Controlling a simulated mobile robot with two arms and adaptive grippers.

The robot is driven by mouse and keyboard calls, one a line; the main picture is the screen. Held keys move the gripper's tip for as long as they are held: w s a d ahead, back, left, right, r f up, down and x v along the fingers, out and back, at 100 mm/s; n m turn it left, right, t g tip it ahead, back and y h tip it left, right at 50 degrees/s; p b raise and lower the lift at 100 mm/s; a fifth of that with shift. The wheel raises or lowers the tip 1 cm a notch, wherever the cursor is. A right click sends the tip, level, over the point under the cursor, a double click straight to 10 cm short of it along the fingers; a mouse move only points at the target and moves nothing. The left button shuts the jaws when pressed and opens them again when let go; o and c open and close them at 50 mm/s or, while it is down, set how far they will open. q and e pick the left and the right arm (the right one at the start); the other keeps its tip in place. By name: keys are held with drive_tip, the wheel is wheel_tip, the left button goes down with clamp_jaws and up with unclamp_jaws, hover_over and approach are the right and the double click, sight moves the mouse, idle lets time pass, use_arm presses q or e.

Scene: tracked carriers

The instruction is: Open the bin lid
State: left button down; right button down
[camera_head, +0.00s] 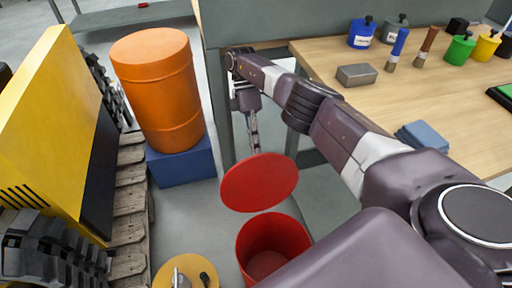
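The red bin (243,262) stands on the floor at the bottom centre, and I can see into its open top. Its round red lid (260,182) is raised and tilted up at the bin's far side, clear of most of the opening. My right arm reaches in from the lower right. My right gripper (254,146) points down at the lid's far upper edge. Its fingertips are partly hidden there, so I cannot tell whether they touch or grip the lid. My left gripper is not in view.
An orange drum (157,90) stands on a blue block (183,165) at the left. A yellow tracked carrier (45,130) is at the far left. A wooden workbench (400,95) with several small containers, brushes and a metal block (356,75) is at the right. A yellow disc (205,273) is beside the bin.

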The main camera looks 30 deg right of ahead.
drive_tip(key=shift+x, duration=1.15)
drive_tip(key=c, duration=2.2)
unclamp_jaws()
drive_tip(key=shift+w+a+f, duration=0.1)
drive_tip(key=shift+w, duration=0.1)
drive_tip(key=shift+o, duration=0.8)
drive_tip(key=shift+w+f, duration=0.15)
drive_tip(key=shift+f, duration=0.05)
drive_tip(key=shift+r, duration=0.2)
drive_tip(key=shift+w+r, duration=0.1)
drive_tip(key=shift+r, duration=0.1)
wheel_tip(320, 180, up, 10)
